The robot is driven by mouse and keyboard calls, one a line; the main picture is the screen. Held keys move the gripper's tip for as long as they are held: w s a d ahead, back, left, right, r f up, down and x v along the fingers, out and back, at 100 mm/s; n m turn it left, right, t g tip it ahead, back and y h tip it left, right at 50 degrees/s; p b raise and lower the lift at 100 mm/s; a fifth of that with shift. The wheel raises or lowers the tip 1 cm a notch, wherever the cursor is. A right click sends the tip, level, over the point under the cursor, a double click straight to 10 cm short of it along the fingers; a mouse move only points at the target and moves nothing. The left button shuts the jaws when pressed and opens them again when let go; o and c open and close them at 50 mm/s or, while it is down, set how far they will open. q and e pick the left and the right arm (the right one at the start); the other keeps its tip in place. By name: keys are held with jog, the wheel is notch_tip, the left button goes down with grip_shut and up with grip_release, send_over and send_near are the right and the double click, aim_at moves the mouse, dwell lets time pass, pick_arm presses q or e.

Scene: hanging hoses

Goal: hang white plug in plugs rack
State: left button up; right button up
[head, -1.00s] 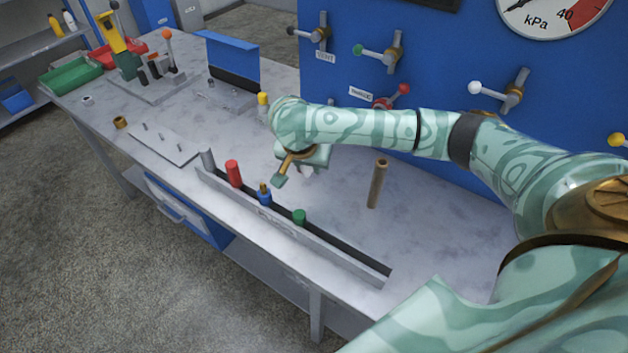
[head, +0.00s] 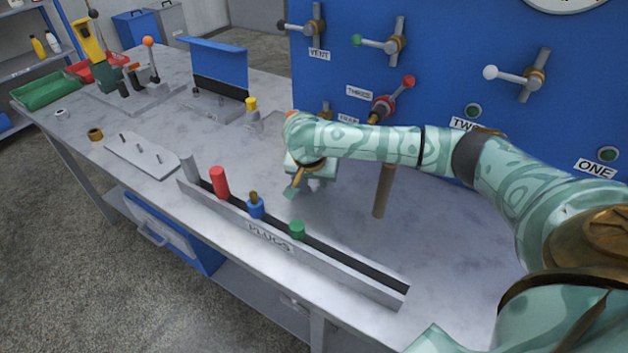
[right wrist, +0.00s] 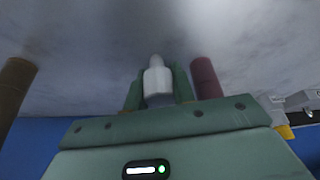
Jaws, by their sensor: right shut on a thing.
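The white plug (right wrist: 158,82) is between the green fingers of my right gripper (right wrist: 158,88) in the right wrist view, its narrow tip pointing away from the palm. In the head view my right gripper (head: 312,182) is over the table, behind the plugs rack and clear of it; the gripper mostly hides the plug. The plugs rack (head: 345,277) is a long grey channel with a PLUGS label along the table's front edge. Grey (head: 188,166), red (head: 219,183), blue (head: 255,208) and green (head: 297,230) plugs stand in its left half. My left gripper is not in view.
The rack's slot right of the green plug is empty. A brown post (head: 383,192) stands right of my gripper. A yellow-topped piece (head: 252,112) stands behind left. The blue panel (head: 440,90) with valve handles rises behind. A pegged plate (head: 142,155) lies left.

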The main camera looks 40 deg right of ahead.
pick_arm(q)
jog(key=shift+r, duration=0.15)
pick_arm(e)
jog(key=o, duration=1)
jog(key=shift+f, duration=0.15)
jog(key=shift+c, duration=0.2)
pick_arm(q)
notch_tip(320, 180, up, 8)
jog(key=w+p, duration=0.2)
jog(key=p, duration=0.6)
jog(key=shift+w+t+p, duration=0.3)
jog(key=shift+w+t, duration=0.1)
pick_arm(e)
jog(key=v, duration=1.2)
